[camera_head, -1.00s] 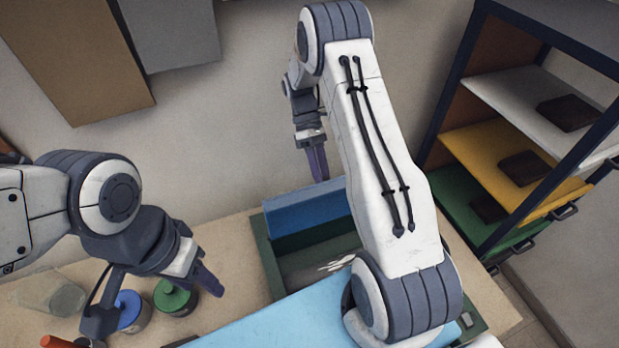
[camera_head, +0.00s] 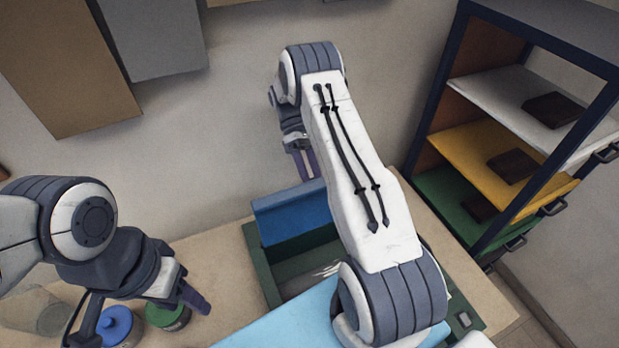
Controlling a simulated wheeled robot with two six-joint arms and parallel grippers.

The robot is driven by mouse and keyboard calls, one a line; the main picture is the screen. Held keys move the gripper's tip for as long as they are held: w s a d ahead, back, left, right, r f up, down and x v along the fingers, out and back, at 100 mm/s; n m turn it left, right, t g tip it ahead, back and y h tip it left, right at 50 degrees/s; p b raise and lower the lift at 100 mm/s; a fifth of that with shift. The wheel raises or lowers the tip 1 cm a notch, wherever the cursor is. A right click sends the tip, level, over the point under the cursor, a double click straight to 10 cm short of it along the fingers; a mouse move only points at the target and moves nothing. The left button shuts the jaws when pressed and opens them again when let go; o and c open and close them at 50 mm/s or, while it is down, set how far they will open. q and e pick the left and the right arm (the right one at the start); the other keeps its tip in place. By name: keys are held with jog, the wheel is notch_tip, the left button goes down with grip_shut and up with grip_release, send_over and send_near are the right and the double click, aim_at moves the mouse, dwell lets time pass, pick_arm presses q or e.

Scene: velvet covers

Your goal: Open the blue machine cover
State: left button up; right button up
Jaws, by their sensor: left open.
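A dark green open box, the machine (camera_head: 262,275), stands on the bench. A blue cover panel (camera_head: 290,222) stands up along its back edge. A light blue flat panel (camera_head: 285,328) lies at its front, partly behind my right arm. My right gripper (camera_head: 304,164) hangs close to the upper edge of the blue panel, fingers downward; contact and jaw state cannot be made out. My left gripper (camera_head: 140,308) is open and empty above the bench at left, over the jars. The right part of the box is hidden by my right arm.
A blue-lidded jar (camera_head: 118,326), a green-lidded jar (camera_head: 168,316) and a clear container (camera_head: 38,312) stand at lower left. A shelf rack (camera_head: 490,160) with dark items stands at right. Boxes (camera_head: 65,75) hang on the wall. Bare bench (camera_head: 215,262) lies left of the machine.

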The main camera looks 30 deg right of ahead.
jog(key=shift+s+a+f, duration=0.15)
jog(key=shift+a+f, duration=0.05)
jog(key=shift+f, duration=0.1)
jog(key=shift+a+r, duration=0.1)
dwell(0.3)
